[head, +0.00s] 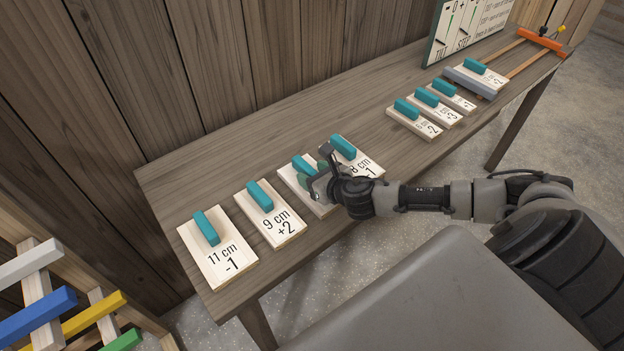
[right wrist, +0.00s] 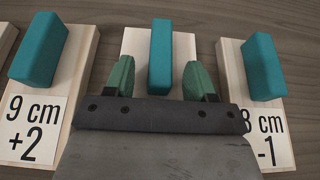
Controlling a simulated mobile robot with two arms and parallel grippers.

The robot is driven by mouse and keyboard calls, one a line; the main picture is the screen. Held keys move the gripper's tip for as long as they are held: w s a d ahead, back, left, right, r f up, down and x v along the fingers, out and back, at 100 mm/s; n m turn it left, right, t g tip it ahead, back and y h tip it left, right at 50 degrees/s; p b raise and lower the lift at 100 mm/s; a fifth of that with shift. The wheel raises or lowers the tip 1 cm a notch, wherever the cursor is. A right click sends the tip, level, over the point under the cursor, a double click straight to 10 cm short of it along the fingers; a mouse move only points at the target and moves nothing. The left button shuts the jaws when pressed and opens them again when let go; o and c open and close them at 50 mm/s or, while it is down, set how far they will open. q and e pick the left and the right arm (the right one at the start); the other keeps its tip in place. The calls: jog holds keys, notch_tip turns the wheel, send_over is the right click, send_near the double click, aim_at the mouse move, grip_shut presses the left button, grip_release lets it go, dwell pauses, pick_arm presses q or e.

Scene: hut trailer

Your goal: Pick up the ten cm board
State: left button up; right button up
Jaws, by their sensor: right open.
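A pale wooden board (head: 290,175) with a teal block handle (head: 303,165) lies on the table between the 9 cm and 8 cm boards. My right gripper hides its label, so I cannot read whether it says ten cm. My right gripper (head: 316,180) is over this board. In the right wrist view the open green fingertips (right wrist: 161,80) are on either side of the middle board's teal handle (right wrist: 160,50), with gaps showing on both sides. My left gripper is not in view.
The boards marked 11 cm -1 (head: 219,262) and 9 cm +2 (head: 275,228) lie to the left. The 8 cm -1 board (head: 365,167) is close on the right. Several smaller boards, one on a grey bar (head: 470,83), are farther along the table (head: 180,180), against a plank wall.

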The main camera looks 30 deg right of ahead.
grip_shut()
dwell(0.3)
jog(key=shift+r, duration=0.1)
